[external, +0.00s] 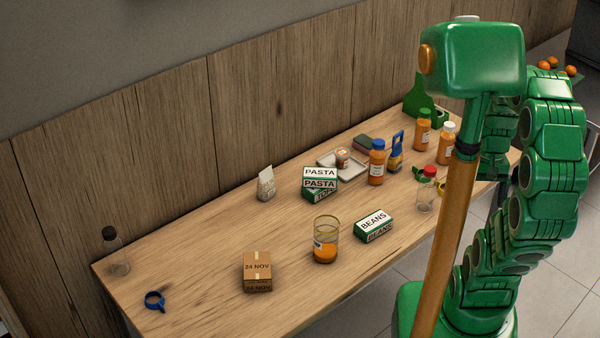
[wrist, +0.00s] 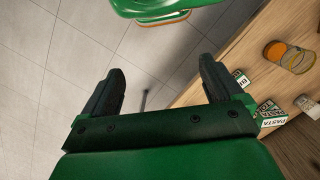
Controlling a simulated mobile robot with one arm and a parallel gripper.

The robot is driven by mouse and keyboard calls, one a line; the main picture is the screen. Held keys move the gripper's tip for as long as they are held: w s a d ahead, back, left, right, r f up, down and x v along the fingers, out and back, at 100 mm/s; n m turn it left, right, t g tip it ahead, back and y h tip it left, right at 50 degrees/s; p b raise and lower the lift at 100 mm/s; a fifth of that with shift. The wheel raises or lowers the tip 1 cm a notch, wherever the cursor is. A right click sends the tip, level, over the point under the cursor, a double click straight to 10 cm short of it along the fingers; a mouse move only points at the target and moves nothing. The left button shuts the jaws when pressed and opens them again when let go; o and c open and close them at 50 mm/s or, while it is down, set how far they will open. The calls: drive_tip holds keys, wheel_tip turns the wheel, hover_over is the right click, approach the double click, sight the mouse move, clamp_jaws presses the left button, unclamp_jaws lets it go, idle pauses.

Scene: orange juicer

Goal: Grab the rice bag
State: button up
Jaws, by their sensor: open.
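A small pale bag (external: 266,184), which looks like the rice bag, stands upright on the wooden table near the back wall, left of the pasta boxes. Its print is too small to read. In the wrist view a pale object (wrist: 307,105) at the right edge may be the same bag, but I cannot tell. My gripper (wrist: 163,80) is open and empty, with its fingers over the tiled floor beside the table edge. In the external view my gripper cannot be made out behind my body and arm.
Pasta boxes (external: 320,182) stand right of the bag. A glass jar of orange liquid (external: 325,241), a beans box (external: 373,226) and a cardboard box (external: 257,272) stand toward the front. Bottles (external: 377,163) crowd the right.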

drive_tip(key=w+a+f+n+t+y, duration=0.15)
drive_tip(key=w+a+f, duration=0.35)
drive_tip(key=w, duration=0.5)
drive_tip(key=w+a+f+n+t, duration=0.25)
drive_tip(key=w+a, duration=0.35)
drive_tip(key=w, duration=0.5)
drive_tip(key=w+a+f+n+t, duration=0.1)
drive_tip(key=w+a+f+t, duration=0.2)
drive_tip(key=w+a, duration=0.5)
drive_tip(key=n+t+y, duration=0.3)
drive_tip(key=n+y, duration=0.1)
drive_tip(key=y, duration=0.3)
hover_over(268, 177)
drive_tip(key=d, duration=1.3)
drive_tip(key=shift+h, duration=0.25)
wheel_tip(268, 177, down, 10)
drive_tip(key=shift+s+f, duration=0.1)
drive_tip(key=shift+s, duration=0.05)
drive_tip(key=s+a+f+n+y, duration=0.2)
drive_tip(key=s+a+f+y, duration=0.1)
drive_tip(key=a, duration=0.5)
drive_tip(key=shift+x, duration=3.8)
drive_tip(key=shift+s+a+f, duration=0.1)
drive_tip(key=shift+s+f, duration=0.05)
drive_tip(key=c, duration=1.1)
drive_tip(key=shift+o, duration=0.2)
